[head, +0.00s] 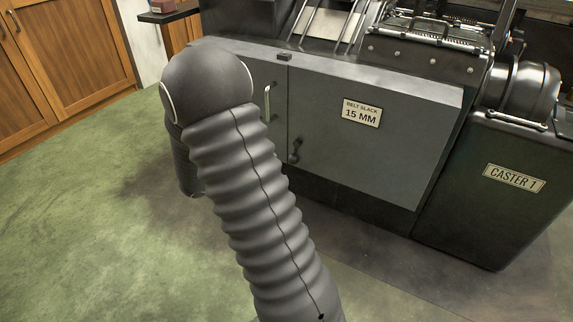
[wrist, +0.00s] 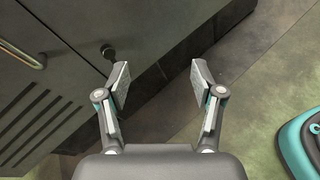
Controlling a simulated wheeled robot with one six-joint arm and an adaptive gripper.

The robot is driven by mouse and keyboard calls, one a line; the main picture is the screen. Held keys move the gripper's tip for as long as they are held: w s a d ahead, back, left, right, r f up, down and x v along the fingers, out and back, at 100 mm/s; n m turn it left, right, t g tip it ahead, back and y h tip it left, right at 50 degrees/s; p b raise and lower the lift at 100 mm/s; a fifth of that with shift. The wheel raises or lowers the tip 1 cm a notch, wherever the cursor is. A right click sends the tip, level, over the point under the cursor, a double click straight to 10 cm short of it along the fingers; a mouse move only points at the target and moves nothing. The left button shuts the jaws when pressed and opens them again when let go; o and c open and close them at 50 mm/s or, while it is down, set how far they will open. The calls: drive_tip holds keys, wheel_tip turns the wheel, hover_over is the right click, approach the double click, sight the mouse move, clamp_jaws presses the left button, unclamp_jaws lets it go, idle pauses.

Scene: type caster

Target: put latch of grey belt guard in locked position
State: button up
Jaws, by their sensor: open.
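The grey belt guard (head: 390,150) is a flat panel on the machine front, bearing a "BELT SLACK 15 MM" plate (head: 361,112). A small dark latch (head: 295,150) sits near the guard's left edge, beside the seam with the neighbouring panel. Its lever seems to hang downward; its exact angle is hard to tell. In the wrist view the dark latch (wrist: 108,52) shows beyond and left of the left finger, apart from it. My gripper (wrist: 160,80) is open and empty, with floor showing between its fingers. In the head view my arm hides it.
A metal bar handle (head: 267,102) is on the left panel (head: 262,75), close to the latch. A dark bin-like housing labelled "CASTER 1" (head: 514,178) stands at the right. Wooden cabinets (head: 60,60) are at far left. The green floor (head: 80,220) at left is clear.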

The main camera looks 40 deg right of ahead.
drive_tip(key=w+f+n+t+h+b, duration=0.25)
drive_tip(key=w+f+n+t, duration=0.4)
drive_tip(key=f, duration=0.65)
drive_tip(key=n+g, duration=0.1)
approach(295, 152)
drive_tip(key=w+d+f, duration=0.2)
drive_tip(key=d+f, duration=0.2)
drive_tip(key=d, duration=0.4)
drive_tip(key=shift+w+f+p, duration=0.35)
drive_tip(key=shift+f+p, duration=0.05)
drive_tip(key=shift+p, duration=0.05)
drive_tip(key=shift+a+h, duration=0.1)
drive_tip(key=shift+h, duration=0.15)
drive_tip(key=shift+c, duration=0.2)
clamp_jaws()
